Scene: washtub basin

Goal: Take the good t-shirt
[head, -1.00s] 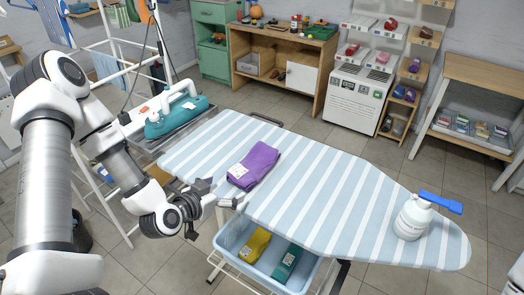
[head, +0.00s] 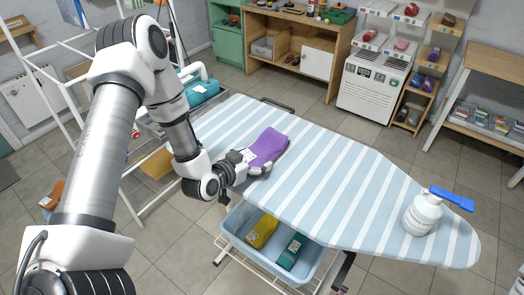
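A folded purple garment (head: 270,146) with a white label lies on the blue-and-white striped ironing board (head: 335,175). My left gripper (head: 255,164) is at its near left end, with the fingertips apart and the garment's end at or between them. Whether the fingers press on it is unclear. A folded yellow garment (head: 262,231) and a folded teal one (head: 291,252) lie in the light blue basket (head: 240,243) under the board. Which one is the good t-shirt is not shown. My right gripper is not in view.
A white bottle with a blue pump (head: 424,212) stands near the board's right end. A wooden workbench (head: 300,50) and a shelf rack stand behind. The board's middle is clear.

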